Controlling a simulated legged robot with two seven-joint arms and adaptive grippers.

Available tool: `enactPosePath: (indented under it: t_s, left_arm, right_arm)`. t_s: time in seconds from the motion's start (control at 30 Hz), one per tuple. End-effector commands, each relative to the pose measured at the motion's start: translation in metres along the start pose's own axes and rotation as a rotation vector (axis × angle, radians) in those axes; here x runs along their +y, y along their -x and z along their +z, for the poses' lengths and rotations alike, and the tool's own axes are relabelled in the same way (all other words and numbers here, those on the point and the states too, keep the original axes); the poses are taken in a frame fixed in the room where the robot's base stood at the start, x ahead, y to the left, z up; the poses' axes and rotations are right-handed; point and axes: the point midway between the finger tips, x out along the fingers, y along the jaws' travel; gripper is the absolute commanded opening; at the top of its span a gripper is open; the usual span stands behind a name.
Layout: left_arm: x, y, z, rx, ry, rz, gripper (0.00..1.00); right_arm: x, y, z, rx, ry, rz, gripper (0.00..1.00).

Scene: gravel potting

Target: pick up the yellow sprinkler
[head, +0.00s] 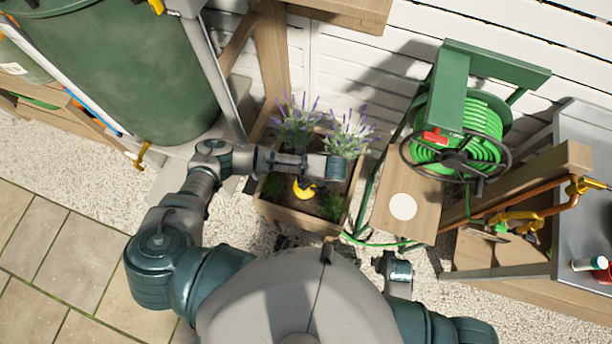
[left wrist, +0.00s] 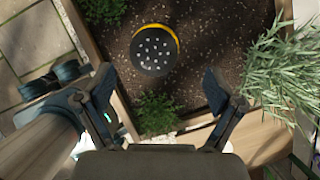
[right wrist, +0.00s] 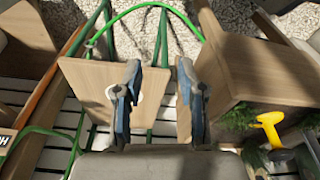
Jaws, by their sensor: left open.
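The yellow sprinkler (head: 303,189) is in the wooden planter box (head: 285,217), on the dark soil. In the left wrist view its dark round face with pale holes (left wrist: 154,52) and yellow rim point toward the camera. It also shows in the right wrist view (right wrist: 270,128), at the right. My left gripper (left wrist: 147,90) is open and empty over the planter, with the sprinkler beyond the gap between its fingers and not touched. In the head view its fingers are hidden beneath my wrist. My right gripper (right wrist: 158,85) is open and empty, outside the planter.
Lavender plants (head: 347,135) and low green tufts (head: 272,187) grow around the sprinkler. A green hose reel (head: 470,125) and a small wooden table with a white disc (head: 403,206) stand to the right. A large green barrel (head: 125,75) stands at the left.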

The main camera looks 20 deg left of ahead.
Motion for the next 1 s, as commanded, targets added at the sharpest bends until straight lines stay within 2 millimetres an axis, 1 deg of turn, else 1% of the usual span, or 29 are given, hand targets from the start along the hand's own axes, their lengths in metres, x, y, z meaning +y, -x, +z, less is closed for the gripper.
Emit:
enactPosePath:
  t_s: [0.03, 0.17, 0.33, 0.43, 0.53, 0.73, 0.77, 0.8, 0.87, 0.9, 0.97, 1.0]
  left_arm:
    - [0.0, -0.005, 0.0, 0.0, 0.0, 0.001, 0.93]
    - [0.002, -0.014, -0.001, 0.0, 0.0, 0.001, 0.93]
    - [0.009, -0.042, -0.002, 0.0, -0.001, 0.003, 0.93]
    - [0.008, -0.054, -0.002, 0.0, 0.0, 0.003, 0.93]
    - [0.008, -0.059, -0.002, 0.001, 0.0, 0.0, 0.93]
    - [0.008, -0.058, -0.001, 0.001, 0.0, -0.001, 0.93]
    - [0.008, -0.058, -0.001, 0.001, 0.0, -0.001, 0.88]
    - [0.008, -0.058, -0.001, 0.001, 0.0, -0.001, 0.78]
    - [0.008, -0.058, -0.001, 0.001, 0.0, -0.001, 0.63]
    - [0.008, -0.058, -0.001, 0.001, -0.001, -0.001, 0.53]
    - [0.008, -0.058, -0.001, 0.001, -0.001, -0.001, 0.38]
    - [0.008, -0.059, -0.001, 0.001, -0.001, -0.001, 0.28]
  right_arm:
    - [0.0, 0.002, 0.0, 0.0, 0.0, 0.0, 0.4]
    - [0.001, 0.01, -0.002, 0.004, -0.001, 0.001, 0.4]
    - [0.001, 0.032, -0.004, 0.008, -0.003, 0.001, 0.4]
    - [0.002, 0.044, -0.006, 0.012, -0.004, 0.002, 0.4]
    - [0.002, 0.051, -0.006, 0.013, -0.004, 0.002, 0.4]
    - [0.002, 0.052, -0.006, 0.013, -0.004, 0.003, 0.4]
    - [0.002, 0.052, -0.006, 0.013, -0.004, 0.003, 0.4]
    - [0.002, 0.052, -0.006, 0.013, -0.004, 0.003, 0.4]
    - [0.002, 0.052, -0.006, 0.012, -0.004, 0.002, 0.4]
    - [0.002, 0.052, -0.007, 0.011, -0.004, 0.002, 0.4]
    - [0.002, 0.051, -0.007, 0.012, -0.004, 0.003, 0.4]
    - [0.002, 0.051, -0.007, 0.012, -0.004, 0.003, 0.4]
